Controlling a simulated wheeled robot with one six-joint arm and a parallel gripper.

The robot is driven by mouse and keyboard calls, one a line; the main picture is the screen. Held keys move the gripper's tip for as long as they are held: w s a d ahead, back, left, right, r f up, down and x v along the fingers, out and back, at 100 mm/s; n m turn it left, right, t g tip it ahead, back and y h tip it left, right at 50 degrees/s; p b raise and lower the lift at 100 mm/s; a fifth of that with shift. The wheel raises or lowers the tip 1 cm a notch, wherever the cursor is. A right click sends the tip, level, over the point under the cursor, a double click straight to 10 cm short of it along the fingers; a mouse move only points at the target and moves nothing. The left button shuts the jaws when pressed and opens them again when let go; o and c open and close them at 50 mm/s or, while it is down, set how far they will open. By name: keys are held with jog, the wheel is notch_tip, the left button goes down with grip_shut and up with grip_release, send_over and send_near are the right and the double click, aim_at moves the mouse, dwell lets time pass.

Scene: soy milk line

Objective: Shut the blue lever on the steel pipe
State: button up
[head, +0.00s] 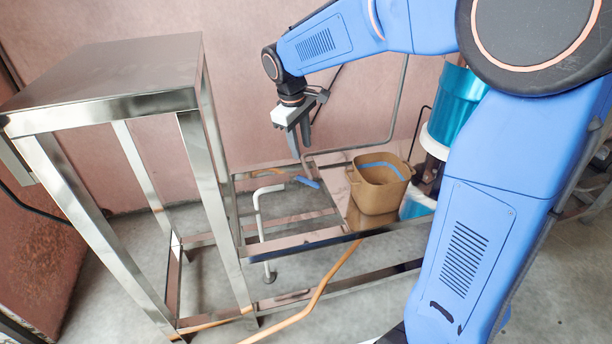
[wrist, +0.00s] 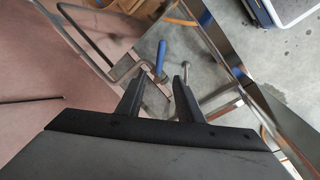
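The blue lever (head: 307,182) is a short bar near the top of the steel pipe (head: 258,215), inside the open steel frame. The pipe bends over at its top and runs down towards the floor. My gripper (head: 299,146) hangs above the lever, fingers pointing down. In the wrist view the lever (wrist: 160,58) shows beyond the gap between the two dark fingers of my gripper (wrist: 159,80). The fingers are apart with nothing between them, and I see no contact with the lever. The lever's joint with the pipe is too small to read clearly.
A brown tub (head: 379,184) stands on the frame's shelf, right of the lever. A tall steel stand (head: 110,75) is at the left. An orange hose (head: 318,293) runs low in front. A teal container (head: 457,103) is behind my arm. The pink wall lies behind.

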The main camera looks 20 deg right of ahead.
aim_at(307, 180)
jog(key=f, duration=0.4)
jog(key=w+d+f, duration=0.1)
jog(key=f, duration=0.4)
jog(key=d+f, duration=0.1)
jog(key=f, duration=0.3)
jog(key=shift+w+f, duration=0.25)
jog(key=shift+w, duration=0.1)
jog(key=shift+c, duration=0.6)
grip_shut()
